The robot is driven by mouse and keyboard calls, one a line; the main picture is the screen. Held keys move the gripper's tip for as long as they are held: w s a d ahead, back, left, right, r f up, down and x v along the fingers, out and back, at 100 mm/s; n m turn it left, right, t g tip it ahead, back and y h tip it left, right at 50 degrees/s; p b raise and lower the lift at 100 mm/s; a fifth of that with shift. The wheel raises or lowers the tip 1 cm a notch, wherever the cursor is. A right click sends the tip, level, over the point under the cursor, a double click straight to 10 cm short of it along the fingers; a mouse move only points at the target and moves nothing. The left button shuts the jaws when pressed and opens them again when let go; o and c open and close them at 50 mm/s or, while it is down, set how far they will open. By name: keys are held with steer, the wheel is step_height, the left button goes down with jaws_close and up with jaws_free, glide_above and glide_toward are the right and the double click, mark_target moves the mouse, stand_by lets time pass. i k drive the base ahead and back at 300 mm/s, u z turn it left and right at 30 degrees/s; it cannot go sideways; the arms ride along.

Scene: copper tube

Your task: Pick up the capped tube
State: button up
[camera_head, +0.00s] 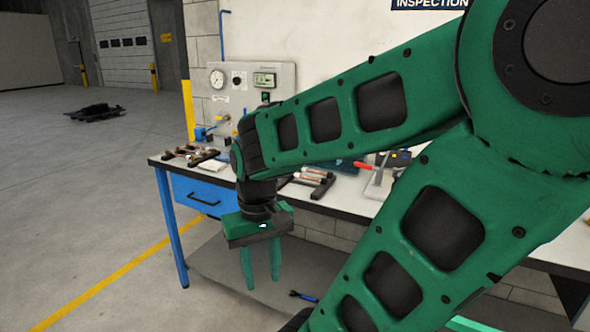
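Several copper tubes (312,177) lie on a dark rack on the workbench (345,207), just right of my wrist. More small copper and dark pieces (190,153) lie on a second dark holder at the bench's left end. They are too small for me to tell which one is the capped tube. My gripper (262,284) points down in front of the bench's front edge, apart from the tubes. Its two green fingers are spread with nothing between them. My green arm hides much of the bench's middle and right.
A panel with gauges (240,82) stands behind the bench's left end. A red-handled tool (374,180) lies right of the tubes. A blue drawer (204,195) hangs under the benchtop. A small blue tool (303,296) lies on the lower shelf. The floor left is largely clear.

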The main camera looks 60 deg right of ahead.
mark_target(329, 175)
steer(key=z, duration=0.45)
steer(key=i, duration=0.95)
steer(key=z, duration=1)
steer(key=i, duration=0.45)
steer(key=z, duration=0.25)
